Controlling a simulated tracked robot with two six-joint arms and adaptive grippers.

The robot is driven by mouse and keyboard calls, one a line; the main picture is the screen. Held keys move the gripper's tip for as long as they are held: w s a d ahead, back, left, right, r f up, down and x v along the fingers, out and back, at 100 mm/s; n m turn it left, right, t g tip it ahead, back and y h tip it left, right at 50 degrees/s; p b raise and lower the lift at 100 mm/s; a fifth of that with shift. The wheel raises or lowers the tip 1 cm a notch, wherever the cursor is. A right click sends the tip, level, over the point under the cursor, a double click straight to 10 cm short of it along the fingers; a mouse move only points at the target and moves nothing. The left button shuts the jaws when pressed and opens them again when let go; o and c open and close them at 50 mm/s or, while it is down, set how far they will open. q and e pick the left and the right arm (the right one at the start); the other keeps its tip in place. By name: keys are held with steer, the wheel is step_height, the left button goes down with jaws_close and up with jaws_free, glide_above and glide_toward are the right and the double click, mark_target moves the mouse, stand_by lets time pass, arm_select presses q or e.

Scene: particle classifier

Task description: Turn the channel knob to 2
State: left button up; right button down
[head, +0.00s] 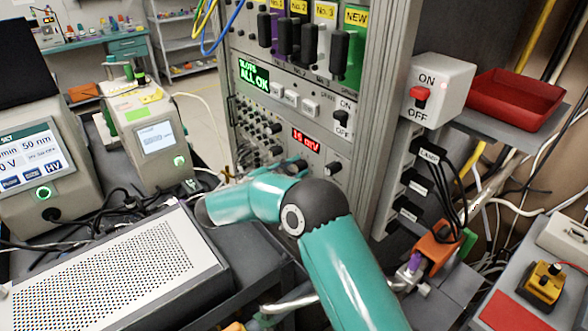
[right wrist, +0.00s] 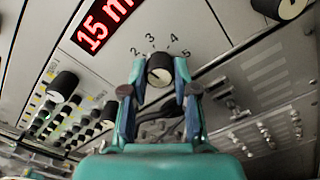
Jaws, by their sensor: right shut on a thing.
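The channel knob (right wrist: 160,70) is a small black knob with a pale face, on the grey panel in the right wrist view. The numerals 2, 3, 4 and 5 (right wrist: 160,44) arc above it, with 2 at the left and 5 at the right. My right gripper (right wrist: 160,72) is shut on the knob, one finger on each side. I cannot tell which numeral the knob points to. In the head view my right gripper (head: 290,167) is at the lower panel, below the red display, and my arm hides the knob. My left gripper is not in view.
A red display (head: 306,140) reads 15 mV, with another black knob (head: 333,168) to its lower right. Rows of jacks (head: 258,128) lie left of the display. A perforated metal box (head: 120,275) stands at the front left. An ON/OFF switch box (head: 440,88) is at the right.

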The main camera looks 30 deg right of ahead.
steer(key=shift+r+n+p, duration=0.15)
steer(key=shift+n+p, duration=0.45)
steer(key=shift+n, duration=0.2)
steer(key=shift+n+p, duration=0.35)
steer(key=shift+n, duration=0.55)
steer(key=shift+f, duration=0.2)
steer(key=c, duration=0.9)
jaws_free()
steer(key=a, duration=0.8)
steer(key=s+a, duration=0.1)
steer(key=a, duration=0.3)
